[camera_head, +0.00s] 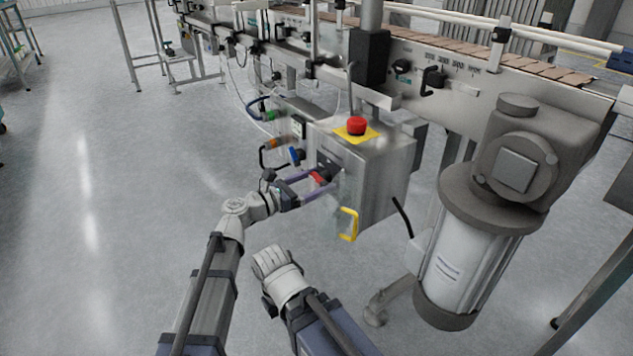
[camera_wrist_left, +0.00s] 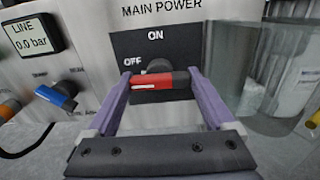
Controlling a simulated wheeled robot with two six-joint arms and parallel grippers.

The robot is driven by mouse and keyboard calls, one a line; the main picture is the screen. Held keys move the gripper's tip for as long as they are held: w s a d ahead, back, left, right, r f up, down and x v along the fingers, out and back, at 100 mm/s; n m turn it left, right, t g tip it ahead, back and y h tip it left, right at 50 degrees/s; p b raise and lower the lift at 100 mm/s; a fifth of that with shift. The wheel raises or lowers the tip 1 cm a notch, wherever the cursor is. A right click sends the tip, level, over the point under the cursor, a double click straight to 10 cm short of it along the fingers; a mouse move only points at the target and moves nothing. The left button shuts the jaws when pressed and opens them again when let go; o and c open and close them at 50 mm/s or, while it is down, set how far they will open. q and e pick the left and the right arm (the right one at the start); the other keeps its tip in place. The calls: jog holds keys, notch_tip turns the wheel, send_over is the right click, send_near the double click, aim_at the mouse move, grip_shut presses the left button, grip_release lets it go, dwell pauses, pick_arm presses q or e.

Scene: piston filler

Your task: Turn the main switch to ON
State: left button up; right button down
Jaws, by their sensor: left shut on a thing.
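The main switch has a red handle (camera_wrist_left: 165,86) on a black plate (camera_wrist_left: 180,45) under the words MAIN POWER. The handle lies about level, with a white mark on its left half, towards the OFF side. ON is printed above it and OFF at its upper left. My left gripper (camera_head: 316,180) reaches the switch on the front of the steel control box (camera_head: 372,165). Its two purple fingers are shut on the red handle's ends, one at each side. My right arm shows at the bottom of the head view, but its gripper cannot be seen.
A red emergency button (camera_head: 357,126) on a yellow plate tops the box. A blue-handled valve (camera_wrist_left: 57,96) and a pressure display (camera_wrist_left: 38,38) reading 0.0 bar sit left of the switch. A yellow handle (camera_head: 348,224) is below right. A large motor (camera_head: 490,190) stands at right.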

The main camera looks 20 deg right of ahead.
pick_arm(q)
jog(key=m, duration=0.8)
jog(key=shift+m, duration=0.3)
jog(key=m, duration=0.4)
jog(key=shift+m, duration=2.5)
jog(key=o, duration=1.1)
jog(key=shift+v, duration=4)
